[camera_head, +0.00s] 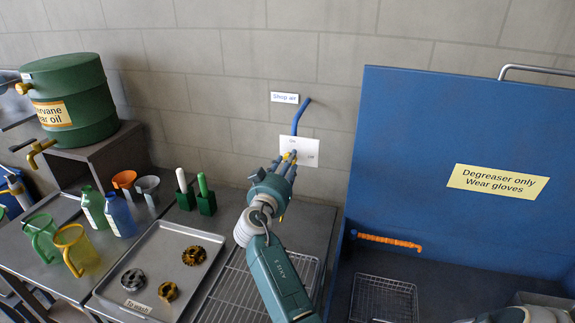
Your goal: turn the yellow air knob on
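The yellow air knob (292,154) is on the back wall, at a white plate (309,152) below the blue air pipe (300,115) and the "Shop air" label (284,98). Only a small bit of yellow shows, and my fingers cover much of it. My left gripper (286,163) is at the knob, its fingers pointing at the wall. Whether the fingers touch or grip the knob is too small to tell. The knob's setting is not readable. My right gripper is not in view; only a piece of my arm shows at the bottom right edge.
A blue degreaser station (410,150) stands right of my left arm, with a wire basket (384,299). A tray (150,250) with several gears, jugs and brush holders (206,203) lie left. A green oil drum (72,98) stands at the far left. A wire rack (238,287) lies under my arm.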

